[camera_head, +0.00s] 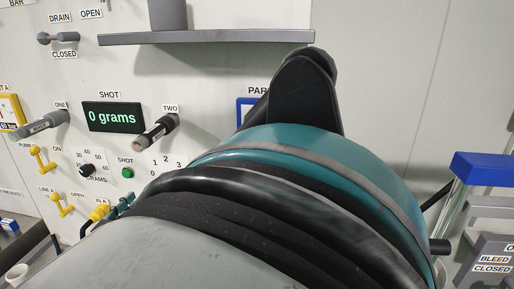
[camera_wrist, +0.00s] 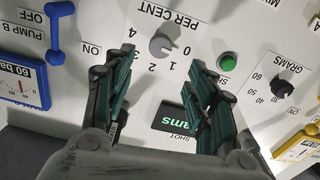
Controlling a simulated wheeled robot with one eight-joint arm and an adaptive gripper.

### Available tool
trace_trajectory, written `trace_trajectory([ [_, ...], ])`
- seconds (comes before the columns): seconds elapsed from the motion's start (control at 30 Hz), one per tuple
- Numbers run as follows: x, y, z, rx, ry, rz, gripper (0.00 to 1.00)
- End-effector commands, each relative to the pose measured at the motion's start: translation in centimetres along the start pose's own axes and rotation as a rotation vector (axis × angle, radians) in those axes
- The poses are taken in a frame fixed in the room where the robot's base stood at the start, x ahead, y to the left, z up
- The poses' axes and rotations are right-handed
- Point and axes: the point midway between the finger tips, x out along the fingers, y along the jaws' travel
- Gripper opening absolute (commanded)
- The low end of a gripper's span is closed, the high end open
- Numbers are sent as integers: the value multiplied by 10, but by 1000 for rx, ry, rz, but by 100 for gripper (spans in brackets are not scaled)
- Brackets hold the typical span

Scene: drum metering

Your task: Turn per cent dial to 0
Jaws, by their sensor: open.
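The per cent dial (camera_wrist: 163,44) is a round grey knob on the white panel, below its PER CENT label, which reads upside down in the wrist view. A 0 (camera_wrist: 187,50) is printed to its right, with other numbers around it; I cannot tell surely where it points. My gripper (camera_wrist: 162,60) is open, its two green-lined fingers on either side of the dial in the picture. I see no contact with the dial. In the head view my arm hides the dial, and only part of its scale (camera_head: 166,160) shows.
A green SHOT button (camera_wrist: 228,62) and a black GRAMS dial (camera_wrist: 281,88) lie right of the gripper in the wrist view. The shot display (camera_head: 112,117) reads 0 grams. Handle TWO (camera_head: 157,133) sticks out near the scale. A blue pump lever (camera_wrist: 57,30) is at left in the wrist view.

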Motion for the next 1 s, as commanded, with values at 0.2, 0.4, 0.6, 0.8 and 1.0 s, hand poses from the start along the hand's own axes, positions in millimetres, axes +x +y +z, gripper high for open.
trace_trajectory([
  [0.2,45,0,2,-1,0,3,51],
  [0.4,80,0,1,-1,0,2,51],
  [0.6,100,0,1,-2,0,1,51],
  [0.8,105,-1,0,-2,0,-1,51],
  [1.0,104,-1,0,-2,0,-1,46],
])
